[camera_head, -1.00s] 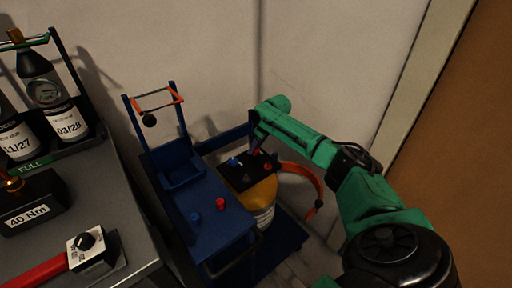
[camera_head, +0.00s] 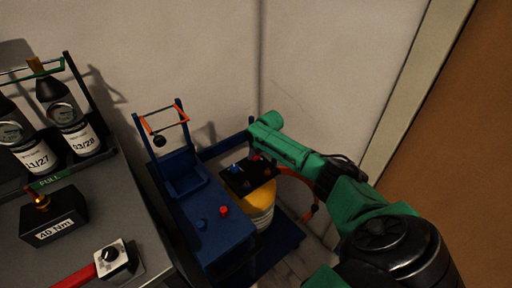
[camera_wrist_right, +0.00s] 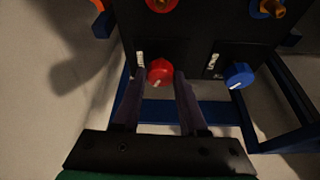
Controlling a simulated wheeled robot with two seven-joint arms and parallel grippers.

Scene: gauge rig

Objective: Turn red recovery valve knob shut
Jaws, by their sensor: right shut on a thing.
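A black block (camera_head: 236,182) sits on top of a yellow cylinder (camera_head: 262,197) beside the blue cart. It carries a blue knob (camera_head: 236,168) and a red knob (camera_head: 257,157). In the right wrist view the red knob (camera_wrist_right: 160,72) with a white pointer mark sits on the black panel, between the fingertips of my right gripper (camera_wrist_right: 158,85). My right gripper is shut on this red knob. A blue knob (camera_wrist_right: 239,75) is to the right on the same panel. The panel labels are too small to read. My left gripper is not in view.
The blue cart (camera_head: 225,235) has its own red knob (camera_head: 224,210) and blue knob (camera_head: 201,223). An orange hose (camera_head: 308,188) loops behind my right arm. A grey bench (camera_head: 140,215) with bottles (camera_head: 62,110) stands at left. A pale wall is behind.

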